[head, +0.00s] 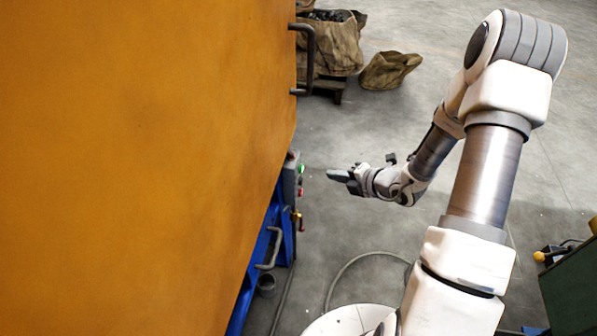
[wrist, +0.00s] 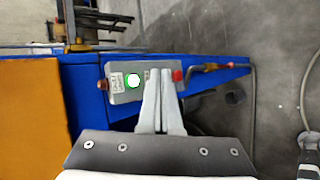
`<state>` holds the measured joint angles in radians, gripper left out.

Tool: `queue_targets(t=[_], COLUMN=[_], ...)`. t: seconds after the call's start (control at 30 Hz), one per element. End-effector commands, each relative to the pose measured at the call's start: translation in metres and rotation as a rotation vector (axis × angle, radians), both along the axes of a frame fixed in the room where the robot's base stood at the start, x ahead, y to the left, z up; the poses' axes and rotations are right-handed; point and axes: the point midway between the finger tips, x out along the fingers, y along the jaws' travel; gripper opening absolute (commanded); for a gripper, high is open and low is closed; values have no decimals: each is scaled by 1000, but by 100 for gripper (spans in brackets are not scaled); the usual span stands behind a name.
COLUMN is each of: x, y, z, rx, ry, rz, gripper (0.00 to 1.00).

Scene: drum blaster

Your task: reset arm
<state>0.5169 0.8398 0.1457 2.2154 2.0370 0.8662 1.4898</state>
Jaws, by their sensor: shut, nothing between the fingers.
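My gripper (head: 332,175) is shut and empty, held out to the left in the head view at the end of my bent arm. Its tips point toward a grey control box (head: 291,176) on the side of the machine, with a visible gap between them. In the wrist view, my closed fingers (wrist: 158,75) overlap the control box (wrist: 117,95) and hide part of its face.
A large orange panel (head: 130,160) with a dark handle (head: 308,60) fills the left. Below it is a blue frame (head: 258,260) with a grey handle (head: 272,248). Brown sacks (head: 390,70) lie at the back. A hose (head: 350,265) curves over the floor. Floor between is clear.

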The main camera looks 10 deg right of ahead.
Motion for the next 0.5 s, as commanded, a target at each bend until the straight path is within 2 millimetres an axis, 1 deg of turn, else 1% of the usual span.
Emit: queue_targets(t=[0.4, 0.5], x=[0, 0], y=[0, 3], z=[0, 6], rx=[-1, -17], ry=[-1, -18], rz=[1, 25], gripper=[0, 0])
